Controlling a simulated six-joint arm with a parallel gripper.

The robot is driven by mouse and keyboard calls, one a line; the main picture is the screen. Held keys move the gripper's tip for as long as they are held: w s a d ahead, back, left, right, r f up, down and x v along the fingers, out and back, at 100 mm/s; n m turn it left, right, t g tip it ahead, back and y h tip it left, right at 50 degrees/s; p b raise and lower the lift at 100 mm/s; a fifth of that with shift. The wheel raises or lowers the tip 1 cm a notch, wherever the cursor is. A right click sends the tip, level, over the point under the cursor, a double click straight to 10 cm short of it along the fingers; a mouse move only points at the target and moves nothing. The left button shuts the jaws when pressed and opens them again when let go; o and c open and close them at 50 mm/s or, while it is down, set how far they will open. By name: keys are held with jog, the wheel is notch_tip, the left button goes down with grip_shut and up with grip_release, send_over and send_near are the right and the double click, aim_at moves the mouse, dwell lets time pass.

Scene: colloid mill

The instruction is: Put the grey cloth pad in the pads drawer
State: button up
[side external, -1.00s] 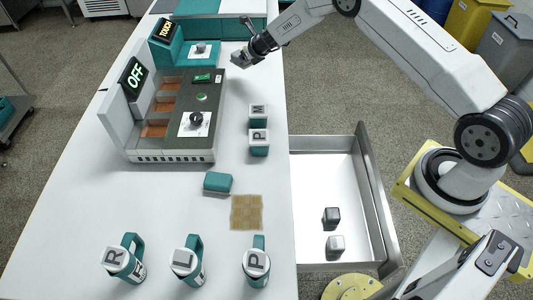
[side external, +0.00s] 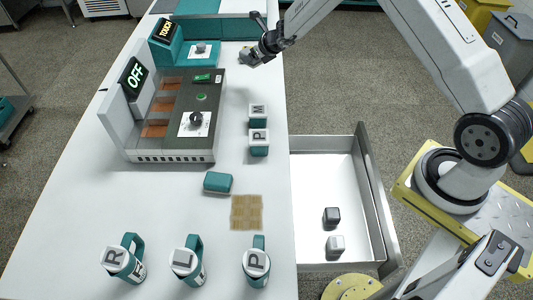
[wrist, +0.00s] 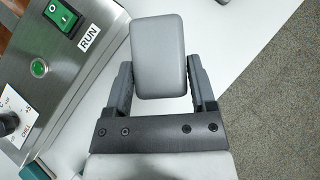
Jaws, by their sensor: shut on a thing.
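The grey cloth pad (wrist: 158,55) is a rounded grey block between the two fingers of my gripper (wrist: 162,82) in the wrist view. My gripper is shut on it. In the side external view my gripper (side external: 250,57) is low over the far part of the white table, right of the mill; the pad (side external: 245,55) looks small there. The open drawer (side external: 378,200) extends from the table's right side, near the front. Inside it lie a dark grey block (side external: 331,216) and a lighter grey block (side external: 335,245), apart from each other.
The mill (side external: 205,125) stands on the table's left, its display reading OFF. A teal pad (side external: 217,182), a tan mat (side external: 246,212) and several lettered mugs (side external: 187,262) are nearer the front.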

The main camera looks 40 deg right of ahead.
jog(key=shift+s+a+r, duration=0.1)
jog(key=shift+s+r, duration=0.25)
jog(key=shift+s, duration=0.4)
jog(key=shift+s+a+r, duration=0.1)
jog(key=shift+s+r, duration=0.25)
jog(key=shift+s, duration=0.45)
jog(key=shift+s+a+r, duration=0.1)
jog(key=shift+s+r, duration=0.25)
jog(key=shift+s, duration=0.4)
